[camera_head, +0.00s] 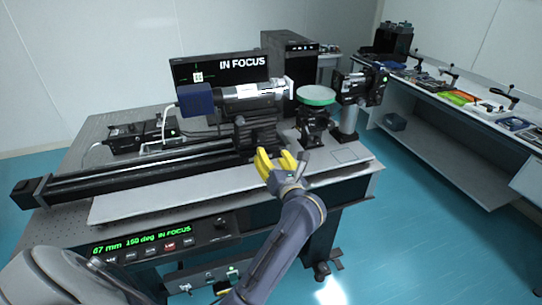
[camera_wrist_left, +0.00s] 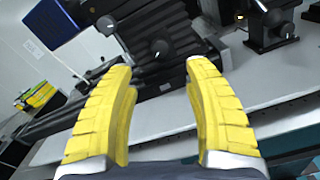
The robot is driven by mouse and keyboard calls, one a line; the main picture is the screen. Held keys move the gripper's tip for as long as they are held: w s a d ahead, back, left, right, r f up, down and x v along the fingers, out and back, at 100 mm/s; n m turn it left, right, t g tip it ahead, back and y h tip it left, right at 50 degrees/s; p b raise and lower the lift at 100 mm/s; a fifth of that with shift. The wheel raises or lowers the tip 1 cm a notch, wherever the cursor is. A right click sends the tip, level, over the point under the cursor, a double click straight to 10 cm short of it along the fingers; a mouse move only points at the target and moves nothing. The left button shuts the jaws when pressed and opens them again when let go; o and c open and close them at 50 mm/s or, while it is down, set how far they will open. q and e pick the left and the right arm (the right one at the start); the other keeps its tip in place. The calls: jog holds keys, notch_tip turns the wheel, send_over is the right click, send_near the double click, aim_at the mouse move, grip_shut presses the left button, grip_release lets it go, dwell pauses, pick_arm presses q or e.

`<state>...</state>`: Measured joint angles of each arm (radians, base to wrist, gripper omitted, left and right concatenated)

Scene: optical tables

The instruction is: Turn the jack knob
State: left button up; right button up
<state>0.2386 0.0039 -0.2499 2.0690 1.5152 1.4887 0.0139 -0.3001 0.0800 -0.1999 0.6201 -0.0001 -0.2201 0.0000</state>
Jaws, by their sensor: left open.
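A black jack (camera_head: 256,136) stands on the bench under a blue-ended cylindrical instrument (camera_head: 232,97). In the left wrist view, a dark round knob (camera_wrist_left: 161,47) with a pale mark shows on the front of the jack, just beyond and between the fingertips. My left gripper (camera_head: 275,154) has yellow fingers, spread apart and empty, in front of the jack in the head view. The left wrist view also shows both fingers (camera_wrist_left: 160,68) apart with nothing between them. Contact with the knob is not visible. My right gripper is not in view.
A long black rail (camera_head: 120,180) runs left. The pale board's front strip is clear.

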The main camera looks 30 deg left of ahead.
aim_at(261, 138)
pick_arm(q)
jog(key=v, duration=0.5)
jog(key=shift+m, duration=0.4)
jog(key=x, duration=1.7)
grip_shut()
